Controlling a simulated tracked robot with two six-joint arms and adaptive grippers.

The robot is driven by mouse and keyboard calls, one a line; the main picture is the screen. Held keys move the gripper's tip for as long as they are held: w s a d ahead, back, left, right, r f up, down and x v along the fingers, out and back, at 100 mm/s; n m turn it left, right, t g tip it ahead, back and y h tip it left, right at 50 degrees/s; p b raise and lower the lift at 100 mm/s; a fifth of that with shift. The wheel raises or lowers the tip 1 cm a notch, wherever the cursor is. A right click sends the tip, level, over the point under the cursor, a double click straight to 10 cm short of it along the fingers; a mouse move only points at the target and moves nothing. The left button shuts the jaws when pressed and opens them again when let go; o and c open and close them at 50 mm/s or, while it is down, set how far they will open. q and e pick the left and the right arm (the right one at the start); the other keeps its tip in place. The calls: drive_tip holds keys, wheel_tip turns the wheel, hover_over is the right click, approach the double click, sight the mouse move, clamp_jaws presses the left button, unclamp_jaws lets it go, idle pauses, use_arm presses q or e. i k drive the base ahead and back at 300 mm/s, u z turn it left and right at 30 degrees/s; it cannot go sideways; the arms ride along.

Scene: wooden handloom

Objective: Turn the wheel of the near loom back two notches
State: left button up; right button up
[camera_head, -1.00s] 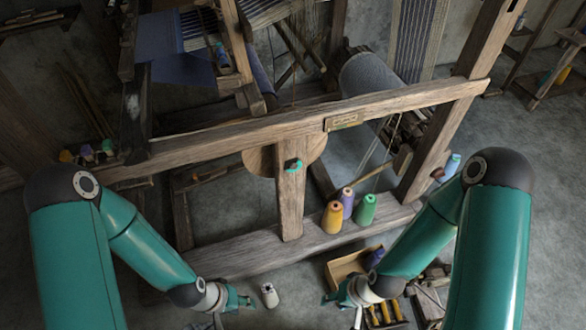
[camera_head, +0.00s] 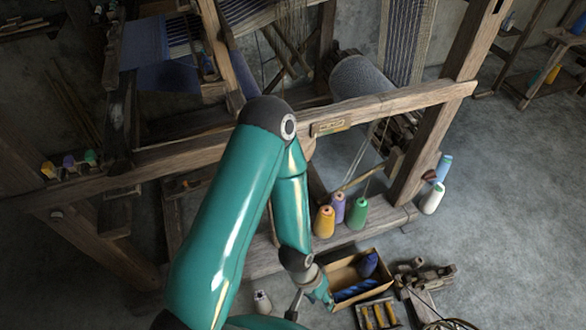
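The near loom is a weathered wooden frame; its long front beam (camera_head: 400,103) carries a small brass plate (camera_head: 331,126). The wheel, a round wooden disc with a teal grip in the earlier view, is now almost wholly hidden behind my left arm. My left arm rises from the lower left, bends at the elbow in front of the beam, and reaches down. My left gripper (camera_head: 320,291) is low, beside the left edge of an open cardboard box (camera_head: 340,275) and well below the wheel. Its fingers are too small to tell open from shut. My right gripper is not in view.
Yellow (camera_head: 324,222), purple (camera_head: 338,208) and green (camera_head: 358,213) thread cones stand on the loom's lower beam. A white cone (camera_head: 433,198) stands farther right. Wood scraps (camera_head: 425,275) and a crate of yellow spools (camera_head: 380,315) lie beside the box.

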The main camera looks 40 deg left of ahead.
sight(309, 144)
drive_tip(key=u, duration=0.5)
drive_tip(key=k, duration=0.7)
drive_tip(key=u, duration=0.8)
drive_tip(key=k, duration=0.55)
drive_tip(key=u, duration=1.1)
drive_tip(key=i, duration=1.4)
drive_tip(key=z, duration=0.5)
